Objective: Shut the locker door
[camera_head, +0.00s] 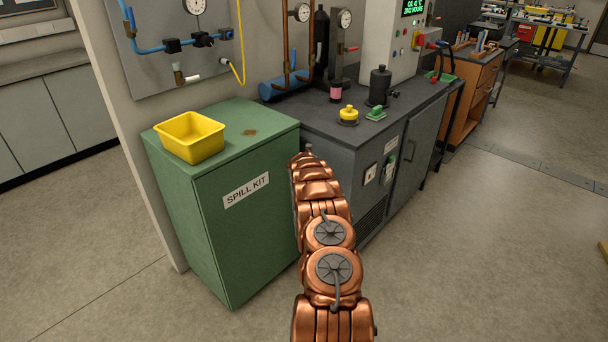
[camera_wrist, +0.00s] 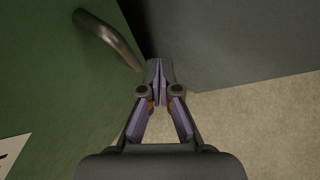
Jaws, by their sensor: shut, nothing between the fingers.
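The green locker (camera_head: 175,215) labelled "SPILL KIT" stands left of the dark bench. Its door (camera_head: 245,235) looks flush or nearly flush with the body in the head view; I cannot tell if a small gap remains. My arm covers the door's right edge there. In the wrist view the green door (camera_wrist: 50,95) fills the left side, with a metal bar handle (camera_wrist: 110,40) near its edge. My gripper (camera_wrist: 160,68) is shut and empty, by the door's handle-side edge, right of the handle. I cannot tell whether it touches the door. The head view hides it behind my arm.
A yellow bin (camera_head: 190,138) sits on the locker top. The dark bench (camera_head: 330,125) stands close on the right, holding a black bottle (camera_head: 379,87) and a yellow-topped item (camera_head: 348,115). Its grey side (camera_wrist: 230,40) is near my fingers. Floor (camera_head: 470,240) is clear to the right.

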